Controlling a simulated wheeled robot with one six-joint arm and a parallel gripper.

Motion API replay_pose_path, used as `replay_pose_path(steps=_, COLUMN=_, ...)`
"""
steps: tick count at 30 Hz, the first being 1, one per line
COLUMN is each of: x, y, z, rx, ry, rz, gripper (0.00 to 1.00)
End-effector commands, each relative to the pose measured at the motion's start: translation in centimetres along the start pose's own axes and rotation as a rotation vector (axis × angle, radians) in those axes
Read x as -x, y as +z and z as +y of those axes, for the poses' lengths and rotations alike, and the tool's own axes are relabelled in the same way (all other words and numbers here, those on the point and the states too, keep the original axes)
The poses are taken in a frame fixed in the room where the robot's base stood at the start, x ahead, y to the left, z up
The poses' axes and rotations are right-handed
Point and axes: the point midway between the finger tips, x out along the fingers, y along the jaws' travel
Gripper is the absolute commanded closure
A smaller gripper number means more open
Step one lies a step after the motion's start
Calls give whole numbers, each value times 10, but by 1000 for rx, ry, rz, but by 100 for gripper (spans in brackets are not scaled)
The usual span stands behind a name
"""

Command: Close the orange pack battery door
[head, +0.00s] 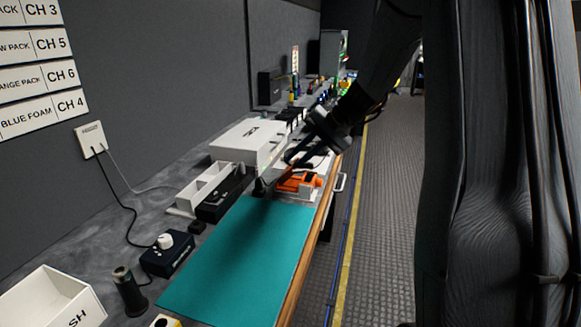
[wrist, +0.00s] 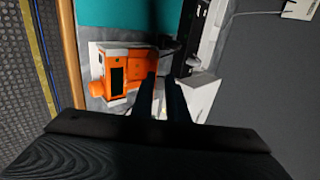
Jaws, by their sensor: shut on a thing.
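The orange pack (head: 299,182) lies on a white tray or mat just past the far end of the teal mat. In the wrist view the orange pack (wrist: 118,70) shows a dark rectangular recess and a round knob at its left end. My gripper (head: 290,160) reaches down over the pack from the upper right. In the wrist view my gripper (wrist: 162,80) has its two dark fingers close together at the pack's right end. It is shut on what appears to be the battery door, which is mostly hidden by the fingers and shadow.
The teal mat (head: 245,255) is clear. A white box (head: 250,140), a white open tray (head: 205,187) and a black device (head: 222,197) stand left of the pack. A dark knob box (head: 167,254) is nearer. The counter's wooden edge (head: 300,265) runs along the right.

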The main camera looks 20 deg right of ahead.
Motion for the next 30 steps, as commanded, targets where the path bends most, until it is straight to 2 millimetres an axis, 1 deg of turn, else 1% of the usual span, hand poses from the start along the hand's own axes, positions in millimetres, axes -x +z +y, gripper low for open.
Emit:
replay_pose_path(steps=1, x=-4, y=-2, z=8, rx=-5, ry=-31, rz=3, gripper=100)
replay_pose_path(steps=12, x=-6, y=-2, z=30, rx=-2, ry=-276, rz=1, gripper=100)
replay_pose_path(steps=21, x=-9, y=-1, z=44, rx=-3, ry=-448, rz=0, gripper=100)
replay_pose_path(steps=30, x=-10, y=0, z=50, rx=-1, ry=-553, rz=-1, gripper=100)
